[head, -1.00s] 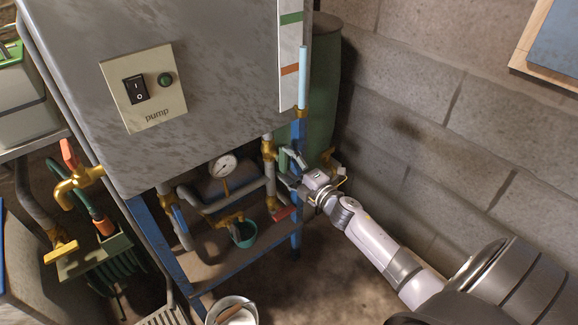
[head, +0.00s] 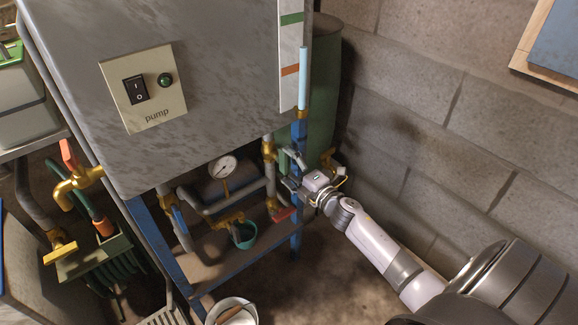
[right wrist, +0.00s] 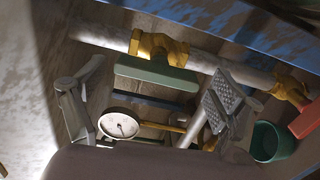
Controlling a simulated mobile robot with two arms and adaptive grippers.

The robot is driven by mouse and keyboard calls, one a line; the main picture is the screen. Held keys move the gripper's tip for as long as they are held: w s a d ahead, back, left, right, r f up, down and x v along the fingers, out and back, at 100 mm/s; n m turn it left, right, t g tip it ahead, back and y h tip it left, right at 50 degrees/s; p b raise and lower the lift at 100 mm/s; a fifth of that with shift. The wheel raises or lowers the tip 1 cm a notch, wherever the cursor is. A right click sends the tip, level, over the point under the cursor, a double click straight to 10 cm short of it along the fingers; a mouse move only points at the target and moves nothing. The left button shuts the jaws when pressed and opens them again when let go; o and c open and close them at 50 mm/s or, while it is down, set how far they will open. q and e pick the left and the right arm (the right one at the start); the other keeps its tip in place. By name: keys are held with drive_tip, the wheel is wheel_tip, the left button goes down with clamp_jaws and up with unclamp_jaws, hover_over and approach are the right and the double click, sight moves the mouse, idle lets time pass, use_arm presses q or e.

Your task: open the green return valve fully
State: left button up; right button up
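In the right wrist view, the green valve handle (right wrist: 156,74) is a flat bar on a brass valve body (right wrist: 160,47) set in a grey pipe. The bar lies about parallel to the pipe. My right gripper (right wrist: 150,98) is open, its two fingers spread to either side of the handle, with nothing between them held. Contact with the handle is not visible. In the head view, my right gripper (head: 287,169) is by the vertical pipe at the frame's right leg; I cannot make out the green handle there. My left gripper is not in view.
A red-handled valve (head: 283,214) sits just below my right gripper. A pressure gauge (head: 223,167) and a green cup (head: 244,235) are to its left. The blue frame leg (head: 297,232) and a green cylinder (head: 325,90) are close by. A block wall stands right.

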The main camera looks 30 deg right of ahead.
drive_tip(key=shift+o, duration=0.4)
drive_tip(key=shift+s, duration=0.15)
drive_tip(key=s, duration=1.1)
drive_tip(key=shift+s+d, duration=0.35)
drive_tip(key=shift+d, duration=0.1)
drive_tip(key=shift+c, duration=0.4)
idle(0.8)
